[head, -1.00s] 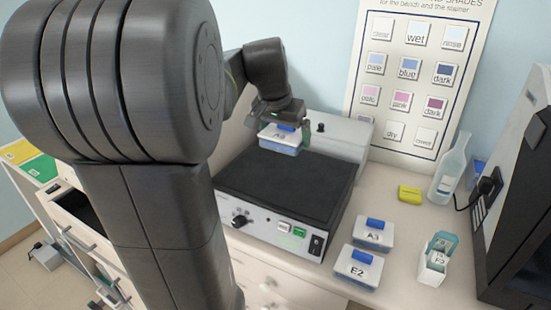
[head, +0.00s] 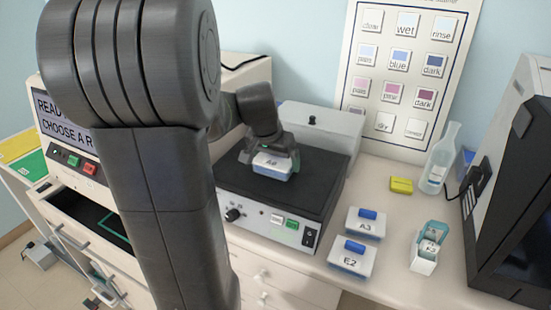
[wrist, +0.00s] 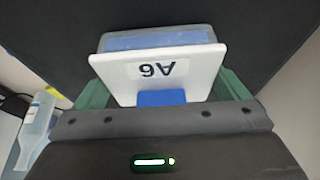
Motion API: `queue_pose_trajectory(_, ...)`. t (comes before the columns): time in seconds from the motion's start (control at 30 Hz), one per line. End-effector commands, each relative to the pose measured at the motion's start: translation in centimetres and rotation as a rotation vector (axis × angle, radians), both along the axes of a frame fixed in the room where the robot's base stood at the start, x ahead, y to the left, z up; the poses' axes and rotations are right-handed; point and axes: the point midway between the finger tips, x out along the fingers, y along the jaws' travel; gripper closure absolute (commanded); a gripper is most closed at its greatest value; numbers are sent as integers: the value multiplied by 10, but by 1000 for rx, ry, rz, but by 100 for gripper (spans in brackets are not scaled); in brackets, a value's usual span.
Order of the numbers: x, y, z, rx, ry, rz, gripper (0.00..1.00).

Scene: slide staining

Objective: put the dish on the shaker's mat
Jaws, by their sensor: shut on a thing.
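The dish labelled A6 (head: 271,167) has a white lid with a blue knob and a blue-tinted body. My gripper (head: 272,158) is shut on it, and its green fingers show on both sides of the dish in the wrist view (wrist: 160,98). The dish is over the middle of the shaker's black mat (head: 318,168), low and close to the surface. I cannot tell whether it touches the mat. The shaker (head: 262,215) has a knob and white and green buttons on its front.
Dishes A3 (head: 365,224) and E2 (head: 351,258) stand right of the shaker, near a slide holder (head: 427,252). A yellow block (head: 401,185) and a clear bottle (head: 438,160) stand behind them. A dark-fronted machine (head: 515,190) is at the far right. The mat around the dish is clear.

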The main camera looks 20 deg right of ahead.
Motion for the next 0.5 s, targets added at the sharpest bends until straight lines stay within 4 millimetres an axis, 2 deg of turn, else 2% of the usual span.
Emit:
queue_pose_trajectory(0.1, 0, 0, -4, -1, -1, 0, 34)
queue_pose_trajectory(0.13, 0, 0, -4, 0, 0, 0, 4)
queue_pose_trajectory(0.17, 0, 0, -3, 0, 0, 0, 0)
queue_pose_trajectory(0.5, 0, 0, 4, -1, -1, 0, 0)
